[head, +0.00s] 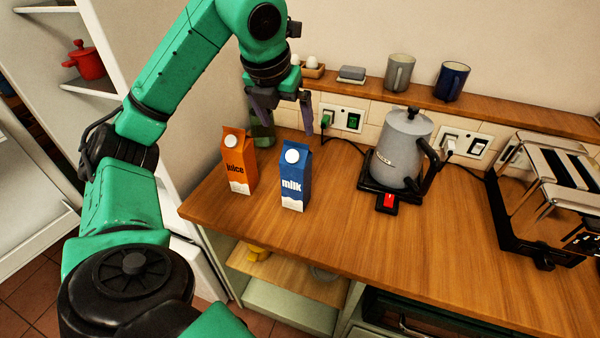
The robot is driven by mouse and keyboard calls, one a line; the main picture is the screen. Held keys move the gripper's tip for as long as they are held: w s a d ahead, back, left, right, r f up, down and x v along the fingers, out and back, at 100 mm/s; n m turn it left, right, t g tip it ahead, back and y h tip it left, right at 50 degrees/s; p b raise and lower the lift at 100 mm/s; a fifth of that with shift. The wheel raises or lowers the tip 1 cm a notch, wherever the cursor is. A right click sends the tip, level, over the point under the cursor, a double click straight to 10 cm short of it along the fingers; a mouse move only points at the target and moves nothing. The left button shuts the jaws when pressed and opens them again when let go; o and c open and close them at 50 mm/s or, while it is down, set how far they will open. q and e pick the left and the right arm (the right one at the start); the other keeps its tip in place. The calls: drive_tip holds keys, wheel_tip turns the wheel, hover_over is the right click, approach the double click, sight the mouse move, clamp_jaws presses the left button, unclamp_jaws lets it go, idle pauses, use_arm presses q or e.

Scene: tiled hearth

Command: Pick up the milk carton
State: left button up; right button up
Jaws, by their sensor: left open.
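The blue milk carton (295,182) stands upright on the wooden counter, with a white cap and a white base. My left gripper (286,127) is open, its two dark fingers pointing down. In the picture it shows just above and behind the carton's top. I cannot tell the exact gap between them, and nothing is held. My right gripper does not show.
An orange juice carton (237,165) stands close left of the milk, with a green item (262,132) behind it. A grey kettle (402,150) stands to the right, then a toaster (555,195). The front of the wooden counter (330,235) is clear.

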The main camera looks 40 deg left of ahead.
sight(296, 146)
use_arm(q)
drive_tip(key=x, duration=0.6)
drive_tip(key=p+x, duration=0.1)
drive_tip(key=x, duration=0.5)
drive_tip(key=shift+w+d+f, duration=0.15)
drive_tip(key=shift+w+f, duration=0.05)
drive_tip(key=shift+f, duration=0.15)
clamp_jaws()
drive_tip(key=shift+r, duration=0.1)
